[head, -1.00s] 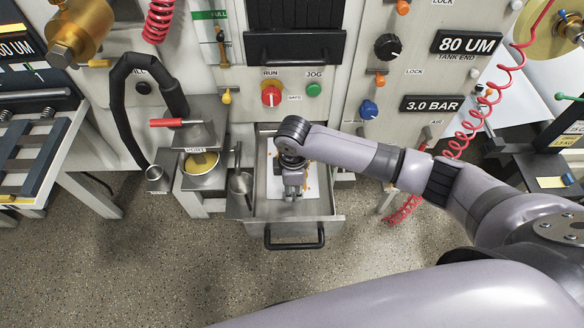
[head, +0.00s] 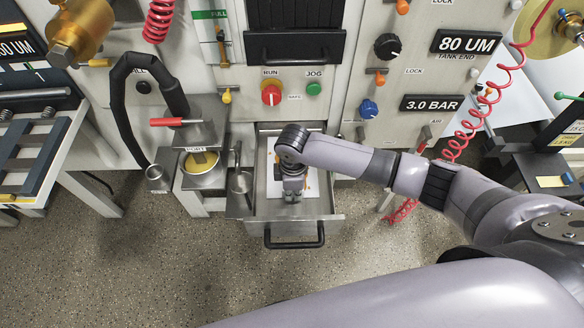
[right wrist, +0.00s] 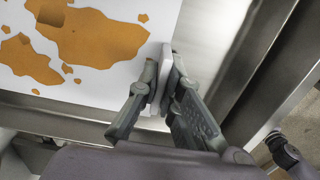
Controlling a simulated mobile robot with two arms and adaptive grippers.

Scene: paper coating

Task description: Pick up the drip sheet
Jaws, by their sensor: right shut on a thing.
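The drip sheet (head: 312,188) is a white sheet with orange-brown stains, lying in the open metal drawer (head: 334,203). My right gripper (head: 291,198) is over the drawer and hides part of the sheet in the head view. In the right wrist view the sheet (right wrist: 150,12) lies to the upper left. There my right gripper (right wrist: 163,90) is shut on a thin white part at the sheet's edge. The sheet's main area looks flat; I cannot tell whether it is lifted off the drawer floor. My left gripper is not in view.
The drawer's dark handle (head: 294,236) faces the open floor (head: 180,270). The machine panel with a red knob (head: 271,95) rises behind. A red coiled hose (head: 466,140) hangs at right.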

